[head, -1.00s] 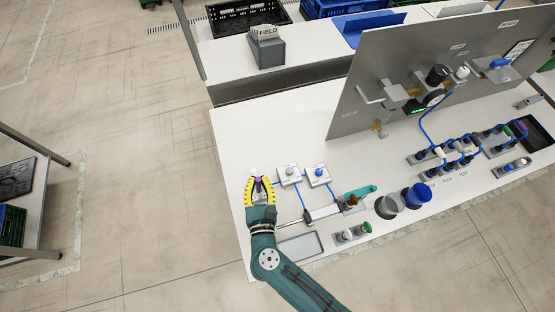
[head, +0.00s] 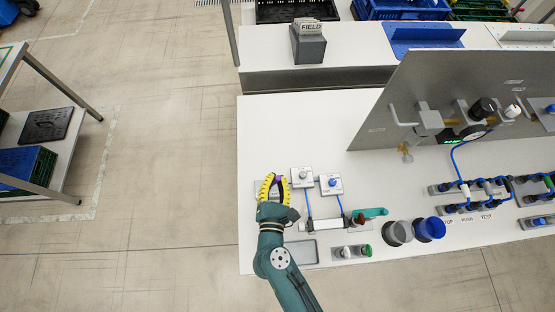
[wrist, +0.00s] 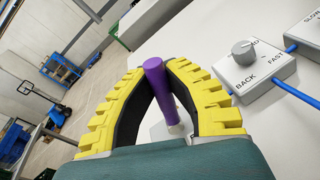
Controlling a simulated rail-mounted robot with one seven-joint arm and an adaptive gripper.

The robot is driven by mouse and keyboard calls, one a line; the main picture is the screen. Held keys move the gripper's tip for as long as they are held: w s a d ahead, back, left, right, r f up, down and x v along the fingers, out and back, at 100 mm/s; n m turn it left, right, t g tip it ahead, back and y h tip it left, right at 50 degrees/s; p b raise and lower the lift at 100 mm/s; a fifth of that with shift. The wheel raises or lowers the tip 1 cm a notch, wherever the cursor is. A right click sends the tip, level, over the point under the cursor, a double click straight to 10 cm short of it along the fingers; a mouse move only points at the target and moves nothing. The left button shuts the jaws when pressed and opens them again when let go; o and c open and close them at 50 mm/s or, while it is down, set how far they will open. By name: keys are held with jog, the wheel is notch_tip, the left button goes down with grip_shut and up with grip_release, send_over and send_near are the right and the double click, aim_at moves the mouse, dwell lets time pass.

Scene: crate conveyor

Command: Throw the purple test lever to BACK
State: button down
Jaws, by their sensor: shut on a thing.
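The purple test lever (wrist: 160,88) is a purple cylinder on a pale metal stem, standing between my fingers in the wrist view. My gripper (head: 273,182) has yellow ridged fingers and is shut on the lever near its top. In the head view the fingers cover the lever, and its small grey plate (head: 259,187) shows beside them at the left end of the white bench. The lever's base is mostly hidden by my gripper in the wrist view, so I cannot tell which end of its travel it is at.
Close to the right of my gripper are two small knob boxes, one grey-knobbed (head: 302,177) and one blue-knobbed (head: 332,184). A cylinder with a teal part (head: 370,213), a grey cup (head: 397,233) and a blue cup (head: 430,229) stand farther right. A grey upright panel (head: 400,105) rises behind.

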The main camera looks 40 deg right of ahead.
jog(key=c, duration=1)
grip_release()
jog(key=shift+c, duration=0.2)
jog(key=shift+s+a, duration=0.1)
jog(key=shift+s, duration=0.05)
jog(key=v, duration=1.1)
jog(key=shift+s+a, duration=0.2)
jog(key=shift+s, duration=0.1)
